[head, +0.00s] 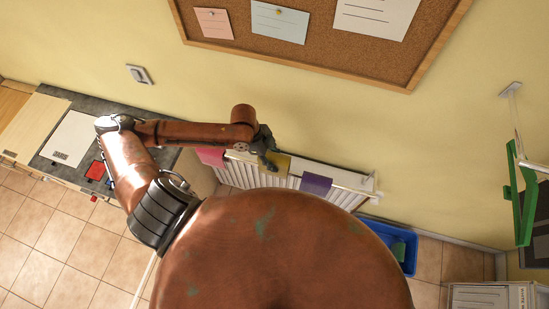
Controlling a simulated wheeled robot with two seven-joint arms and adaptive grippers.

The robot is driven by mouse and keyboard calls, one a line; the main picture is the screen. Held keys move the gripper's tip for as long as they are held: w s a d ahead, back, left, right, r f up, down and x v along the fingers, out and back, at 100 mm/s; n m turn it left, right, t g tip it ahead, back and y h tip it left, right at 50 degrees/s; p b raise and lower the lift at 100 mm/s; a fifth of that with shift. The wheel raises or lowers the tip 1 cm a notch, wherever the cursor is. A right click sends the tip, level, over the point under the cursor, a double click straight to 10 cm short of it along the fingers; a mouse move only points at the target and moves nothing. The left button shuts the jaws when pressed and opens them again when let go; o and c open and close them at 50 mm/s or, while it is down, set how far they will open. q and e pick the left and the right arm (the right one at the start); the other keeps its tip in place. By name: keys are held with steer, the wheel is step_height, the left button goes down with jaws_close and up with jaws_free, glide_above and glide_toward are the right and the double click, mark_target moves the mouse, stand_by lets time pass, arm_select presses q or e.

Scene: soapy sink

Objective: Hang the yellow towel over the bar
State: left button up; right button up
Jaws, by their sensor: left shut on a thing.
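The yellow towel (281,165) is at the radiator in the head view, between a pink towel and a purple towel. It looks to be at the white bar (348,189) in front of the radiator. I cannot tell whether it lies over the bar or just beside it. My left gripper (268,159) is at the towel's left part and shut on it, covering some of it. My right gripper is not in view.
The pink towel (211,156) and the purple towel (316,184) hang on either side. A blue bin (411,254) stands on the floor to the right of the radiator (340,201). A dark counter (65,98) is at the left. A green frame (526,207) juts from the right.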

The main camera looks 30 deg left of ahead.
arm_select(q)
steer(key=shift+f+b, duration=0.6)
steer(key=shift+f, duration=1.1)
steer(key=shift+f+b, duration=1.15)
steer(key=shift+f, duration=1.9)
steer(key=o, duration=1.3)
steer(key=v, duration=1.2)
steer(key=shift+a, duration=0.1)
